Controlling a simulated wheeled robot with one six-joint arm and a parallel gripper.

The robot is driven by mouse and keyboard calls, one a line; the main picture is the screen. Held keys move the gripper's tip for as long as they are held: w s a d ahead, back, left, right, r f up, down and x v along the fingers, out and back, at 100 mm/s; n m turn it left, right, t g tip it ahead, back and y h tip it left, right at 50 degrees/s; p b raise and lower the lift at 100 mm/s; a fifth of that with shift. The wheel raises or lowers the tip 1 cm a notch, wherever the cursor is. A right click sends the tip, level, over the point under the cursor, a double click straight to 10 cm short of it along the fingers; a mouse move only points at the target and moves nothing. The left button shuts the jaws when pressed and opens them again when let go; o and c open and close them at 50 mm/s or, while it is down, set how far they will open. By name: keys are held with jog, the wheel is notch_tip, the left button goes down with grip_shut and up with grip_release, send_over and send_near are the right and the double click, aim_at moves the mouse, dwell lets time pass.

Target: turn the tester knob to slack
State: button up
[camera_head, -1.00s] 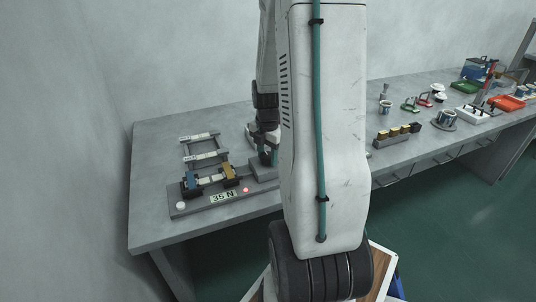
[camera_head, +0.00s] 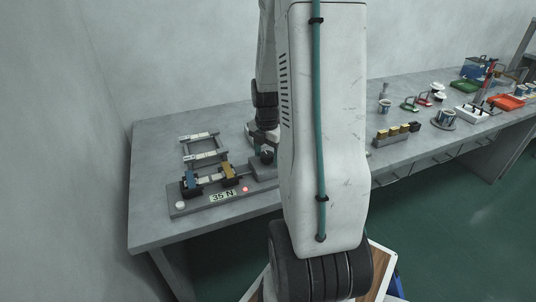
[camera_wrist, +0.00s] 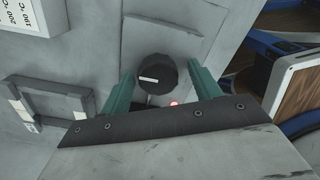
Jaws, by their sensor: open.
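The tester (camera_head: 205,209) sits at the left of the bench, with a "35 N" display (camera_head: 222,196) and a lit red lamp (camera_head: 245,189). Its black round knob (camera_wrist: 158,74) shows in the wrist view, with a white mark lying nearly level across it.
A grey frame (camera_head: 203,148) with labelled bars lies behind the tester. A white button (camera_head: 181,205) is at the tester's front left. To the right stand a rack of tan blocks (camera_head: 398,132), cups and coloured trays. The bench's left front corner is clear.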

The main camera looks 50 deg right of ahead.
aim_at(267, 154)
notch_tip(267, 154, up, 8)
jog(key=shift+f, duration=0.2)
dwell(0.7)
